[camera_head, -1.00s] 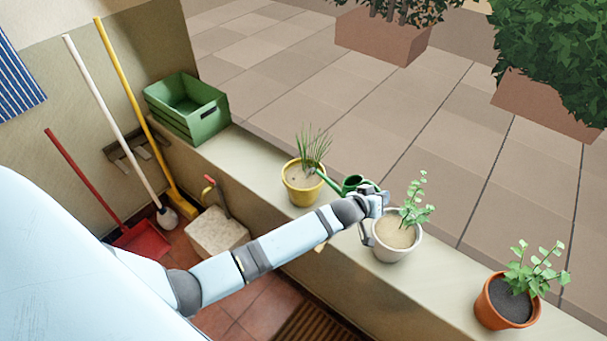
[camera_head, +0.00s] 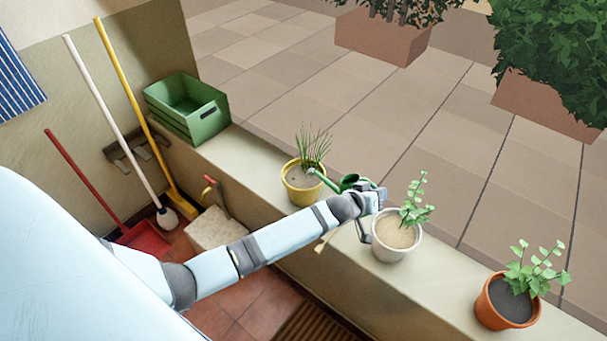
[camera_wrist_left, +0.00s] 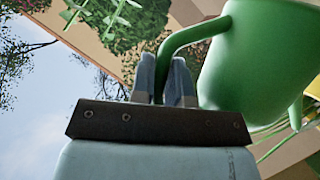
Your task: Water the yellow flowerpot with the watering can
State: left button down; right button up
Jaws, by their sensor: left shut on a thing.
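The yellow flowerpot (camera_head: 297,195) stands on the ledge with thin grassy leaves and pale soil. The green watering can (camera_head: 349,182) is just to its right, partly hidden by my arm. Its spout tip reaches over the pot's right rim; no water can be made out. My left gripper (camera_head: 381,197) is to the right of the can. In the left wrist view my left gripper (camera_wrist_left: 168,68) is shut on the handle of the green can (camera_wrist_left: 265,60). A bit of yellow pot (camera_wrist_left: 313,116) shows behind the can. My right gripper is not seen.
A white pot (camera_head: 394,250) with a leafy plant stands close beside my left gripper. A terracotta pot (camera_head: 499,315) is farther right on the ledge (camera_head: 450,280). A green crate (camera_head: 190,118) is at the ledge's left end. Brooms and a red dustpan (camera_head: 144,240) stand left.

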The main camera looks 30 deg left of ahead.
pick_arm(q)
jog(key=shift+a+r, duration=0.1)
jog(key=shift+a, duration=0.05)
dwell(0.6)
jog(key=d+f+m+y+b, duration=0.1)
jog(key=d+f+m+y, duration=0.1)
jog(key=d, duration=0.4)
jog(key=shift+s+d+m+y, duration=0.15)
jog(key=shift+s+m+y, duration=0.25)
jog(key=shift+m, duration=0.4)
